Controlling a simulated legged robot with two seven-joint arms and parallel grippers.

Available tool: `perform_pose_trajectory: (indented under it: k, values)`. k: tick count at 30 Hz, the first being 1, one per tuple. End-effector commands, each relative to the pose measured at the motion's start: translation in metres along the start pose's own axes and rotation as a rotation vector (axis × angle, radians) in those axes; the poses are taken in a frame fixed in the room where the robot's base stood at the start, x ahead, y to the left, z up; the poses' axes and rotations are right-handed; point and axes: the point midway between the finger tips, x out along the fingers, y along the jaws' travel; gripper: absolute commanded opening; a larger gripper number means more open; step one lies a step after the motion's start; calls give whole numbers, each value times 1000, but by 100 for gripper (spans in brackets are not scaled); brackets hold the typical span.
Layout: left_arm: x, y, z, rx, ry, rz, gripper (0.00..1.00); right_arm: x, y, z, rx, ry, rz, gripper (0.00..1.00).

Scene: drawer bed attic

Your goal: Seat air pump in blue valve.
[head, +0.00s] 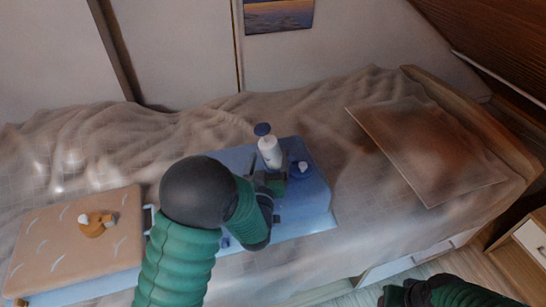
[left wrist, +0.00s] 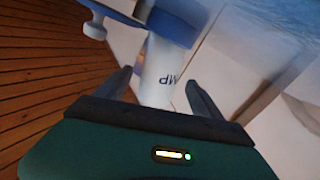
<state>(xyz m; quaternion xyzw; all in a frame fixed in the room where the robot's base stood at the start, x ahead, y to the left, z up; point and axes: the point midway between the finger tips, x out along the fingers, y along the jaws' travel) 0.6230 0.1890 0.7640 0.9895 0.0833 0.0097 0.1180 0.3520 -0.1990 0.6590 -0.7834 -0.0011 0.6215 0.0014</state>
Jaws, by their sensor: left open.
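The air pump (head: 269,152), a white cylinder with a dark blue cap, stands on the blue surface on the bed. A blue valve-like fitting (head: 300,169) sits just right of the pump. My left gripper (head: 272,184) is open at the near side of the pump. In the left wrist view the pump's white body (left wrist: 160,75), with upside-down lettering, shows between the two spread fingers (left wrist: 158,92). Contact cannot be told. The arm hides part of the blue surface. My right arm shows dark and green at the lower right, its fingers not clear.
The blue case (head: 315,205) lies on the rumpled bed cover. A tan case (head: 65,245) with a small orange-and-white item (head: 95,223) lies at left. A flat brown pillow (head: 430,150) is at right. Bare cover lies between the blue case and pillow.

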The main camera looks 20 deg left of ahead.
Motion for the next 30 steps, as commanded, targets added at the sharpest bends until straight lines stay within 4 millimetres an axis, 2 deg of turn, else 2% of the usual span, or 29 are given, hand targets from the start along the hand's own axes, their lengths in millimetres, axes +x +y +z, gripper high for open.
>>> perform_pose_trajectory:
  k: [5, 9, 12, 19, 30]
  values:
    - [20, 0, -2, -1, 3, -2, 77, 6, 0, 2, 0, 0, 0, 42]
    - [46, 3, -6, -2, 3, -3, 77, 14, 0, 4, 0, 0, 0, 42]
    - [58, 4, -7, 0, 2, -3, 77, 16, 0, 4, 0, 0, 0, 42]
    - [59, 5, -8, 0, 1, -2, 77, 15, 0, 4, 0, 0, 0, 42]
    - [59, 5, -8, 0, 1, -2, 29, 15, 0, 4, 0, 0, 0, 42]
